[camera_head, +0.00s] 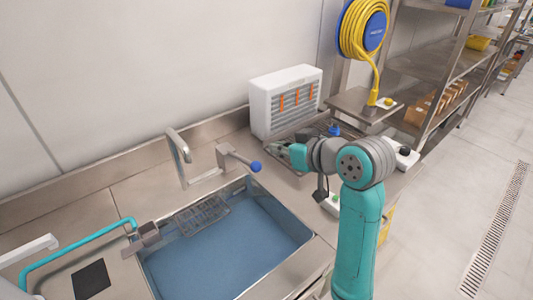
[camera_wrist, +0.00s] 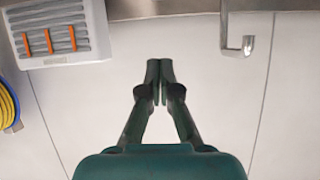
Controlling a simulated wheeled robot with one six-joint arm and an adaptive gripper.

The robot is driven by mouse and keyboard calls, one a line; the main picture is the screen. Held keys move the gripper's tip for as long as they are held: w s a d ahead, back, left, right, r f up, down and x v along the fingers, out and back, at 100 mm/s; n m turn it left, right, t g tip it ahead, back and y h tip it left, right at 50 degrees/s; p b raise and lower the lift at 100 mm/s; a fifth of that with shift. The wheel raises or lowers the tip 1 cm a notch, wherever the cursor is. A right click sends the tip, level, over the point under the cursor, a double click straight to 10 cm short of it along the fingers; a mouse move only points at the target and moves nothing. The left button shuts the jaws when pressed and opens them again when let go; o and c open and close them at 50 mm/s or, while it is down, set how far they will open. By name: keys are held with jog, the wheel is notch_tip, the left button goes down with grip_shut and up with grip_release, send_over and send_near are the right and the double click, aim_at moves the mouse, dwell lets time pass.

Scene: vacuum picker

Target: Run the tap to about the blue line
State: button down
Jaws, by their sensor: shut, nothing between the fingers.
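The tap (camera_head: 179,150) is a bent metal spout behind the sink (camera_head: 188,284). Its hooked end also shows in the wrist view (camera_wrist: 246,44). A lever (camera_head: 236,156) with a blue knob (camera_head: 256,166) stands to the right of the spout. The sink's inside looks blue; I cannot make out a separate blue line or be sure of a water level. My gripper (camera_head: 276,149) is to the right of the knob, apart from it. In the wrist view my gripper (camera_wrist: 158,78) has its fingertips together, with nothing between them.
A white louvred box with orange strips (camera_head: 286,98) stands against the wall behind my gripper. A wire rack (camera_head: 203,214) sits at the sink's left back. A teal pipe (camera_head: 78,246) runs on the left. A yellow hose reel (camera_head: 363,28) hangs at the right, near shelves (camera_head: 440,70).

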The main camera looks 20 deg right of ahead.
send_over(259, 166)
notch_tip(259, 166, down, 4)
jog(key=shift+w+r, duration=0.1)
jog(key=shift+w, duration=0.05)
notch_tip(259, 166, down, 3)
jog(key=shift+f, duration=0.6)
